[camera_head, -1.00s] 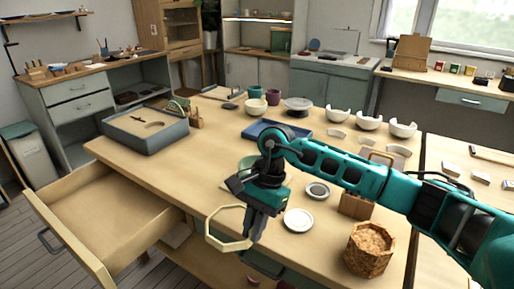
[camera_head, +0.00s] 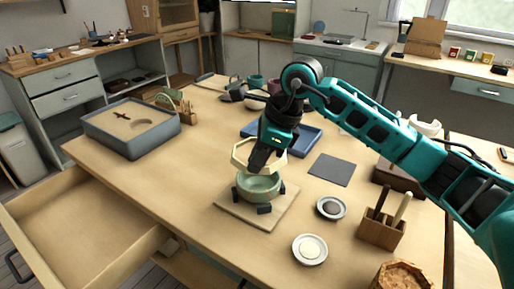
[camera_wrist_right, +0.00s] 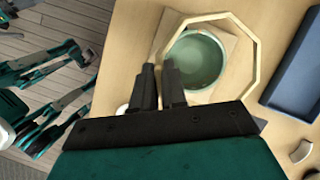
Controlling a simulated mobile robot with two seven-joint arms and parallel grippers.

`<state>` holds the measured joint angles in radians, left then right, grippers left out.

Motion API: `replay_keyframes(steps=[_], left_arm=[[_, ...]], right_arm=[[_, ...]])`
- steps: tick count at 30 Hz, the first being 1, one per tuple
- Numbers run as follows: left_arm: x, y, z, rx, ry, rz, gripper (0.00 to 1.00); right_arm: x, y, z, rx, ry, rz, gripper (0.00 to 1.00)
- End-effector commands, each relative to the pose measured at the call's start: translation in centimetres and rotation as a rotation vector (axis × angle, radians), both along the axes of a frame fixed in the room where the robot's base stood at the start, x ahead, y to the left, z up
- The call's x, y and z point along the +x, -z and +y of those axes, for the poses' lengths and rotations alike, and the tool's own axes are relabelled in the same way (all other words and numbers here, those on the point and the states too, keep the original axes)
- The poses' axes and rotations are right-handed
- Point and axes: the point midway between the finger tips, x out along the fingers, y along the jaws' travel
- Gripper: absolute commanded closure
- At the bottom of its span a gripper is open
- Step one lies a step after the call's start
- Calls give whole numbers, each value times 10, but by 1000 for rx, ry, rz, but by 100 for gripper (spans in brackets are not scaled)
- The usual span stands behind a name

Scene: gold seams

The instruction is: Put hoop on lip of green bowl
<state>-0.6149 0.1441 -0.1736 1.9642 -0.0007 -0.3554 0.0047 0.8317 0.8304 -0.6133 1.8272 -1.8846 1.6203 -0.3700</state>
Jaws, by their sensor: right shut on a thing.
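The green bowl (camera_head: 259,187) stands upright on a square wooden board, with small black blocks around its base. The hoop (camera_head: 241,158) is a pale, many-sided wooden ring. My right gripper (camera_head: 259,160) is shut on the near side of the hoop and points down over the bowl. In the right wrist view the hoop (camera_wrist_right: 257,62) surrounds the view of the bowl (camera_wrist_right: 196,60), and the right fingertips (camera_wrist_right: 160,72) are at the hoop's edge. In the head view the hoop appears slightly above the bowl's lip; I cannot tell whether they touch. My left gripper is not in view.
The board (camera_head: 283,212) lies on the large wooden table. Two small dishes, one dark-centred (camera_head: 331,208) and one pale (camera_head: 310,249), sit right of it. A wooden block with tools (camera_head: 382,230) stands farther right. A blue tray (camera_head: 305,140) lies behind; a grey sandbox (camera_head: 130,125) stands left.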

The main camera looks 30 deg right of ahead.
Motion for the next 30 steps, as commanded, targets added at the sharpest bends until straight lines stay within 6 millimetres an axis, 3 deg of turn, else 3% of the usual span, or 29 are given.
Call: replay_keyframes(steps=[13,21,30], left_arm=[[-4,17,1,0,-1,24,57],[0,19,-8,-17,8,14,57],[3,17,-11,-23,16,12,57]], right_arm=[[0,19,0,1,-2,1,100],[0,40,0,0,-2,0,100],[0,47,0,0,-2,0,100]])
